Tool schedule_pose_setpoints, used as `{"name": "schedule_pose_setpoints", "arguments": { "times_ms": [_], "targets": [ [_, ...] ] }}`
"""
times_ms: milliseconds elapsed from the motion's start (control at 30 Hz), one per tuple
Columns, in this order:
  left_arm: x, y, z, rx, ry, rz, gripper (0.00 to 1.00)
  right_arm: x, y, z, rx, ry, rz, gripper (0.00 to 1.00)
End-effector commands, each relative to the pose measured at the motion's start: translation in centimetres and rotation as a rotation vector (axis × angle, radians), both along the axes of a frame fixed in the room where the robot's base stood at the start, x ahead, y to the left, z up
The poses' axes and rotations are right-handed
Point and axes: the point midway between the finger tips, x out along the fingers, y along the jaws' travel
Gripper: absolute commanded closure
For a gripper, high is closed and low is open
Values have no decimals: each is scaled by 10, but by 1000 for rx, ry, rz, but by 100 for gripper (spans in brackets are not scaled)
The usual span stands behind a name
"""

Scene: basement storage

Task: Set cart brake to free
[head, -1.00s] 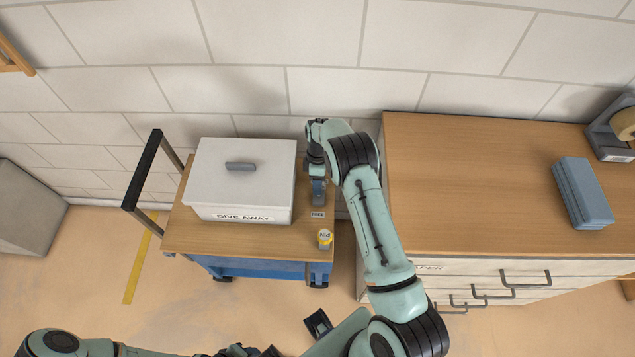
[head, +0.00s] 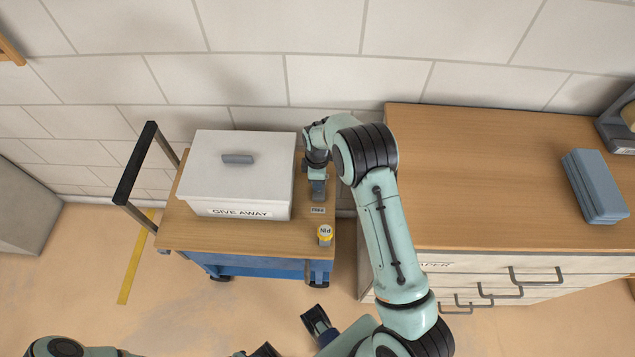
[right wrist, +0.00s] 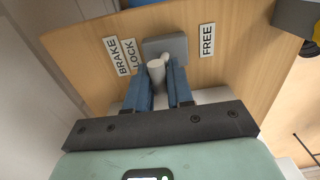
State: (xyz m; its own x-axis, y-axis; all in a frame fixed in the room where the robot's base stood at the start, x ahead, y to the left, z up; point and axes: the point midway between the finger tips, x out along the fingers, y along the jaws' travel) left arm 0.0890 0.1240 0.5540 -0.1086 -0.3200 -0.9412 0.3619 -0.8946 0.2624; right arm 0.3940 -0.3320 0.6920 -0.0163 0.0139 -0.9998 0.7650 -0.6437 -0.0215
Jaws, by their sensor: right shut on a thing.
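The cart (head: 188,232) has a wooden top, a blue body and a black push handle (head: 135,163) at its left. My right gripper (head: 318,192) is at the cart top's right side, beside the white box. In the right wrist view my right gripper (right wrist: 160,90) is shut on the pale, round brake lever (right wrist: 156,75). The lever comes out of a grey block (right wrist: 172,47). A BRAKE LOCK label (right wrist: 119,56) is left of the block and a FREE label (right wrist: 207,40) is right of it. The lever stands between them, nearer BRAKE LOCK.
A lidded white GIVE AWAY box (head: 237,180) and a yellow-banded tin (head: 324,235) stand on the cart. A wooden-topped drawer cabinet (head: 480,190) is close on the right, under my right arm. The wall is just behind. Open floor lies left and front.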

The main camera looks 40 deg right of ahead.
Motion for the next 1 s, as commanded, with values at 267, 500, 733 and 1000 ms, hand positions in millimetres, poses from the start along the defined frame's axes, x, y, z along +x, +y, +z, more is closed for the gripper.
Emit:
{"name": "schedule_pose_setpoints", "arguments": {
  "times_ms": [267,500,733,1000],
  "targets": [
    [-3,0,-27,2,-3,2,57,-9,9,0,-152,-183,7,100],
    [2,0,-38,5,-23,6,57,-15,17,-1,-258,-311,12,100],
    [7,1,-49,8,-42,11,57,-21,21,-3,-346,-413,10,100],
    [11,1,-58,10,-58,14,57,-25,22,-4,-414,-494,4,100]
  ]
}}
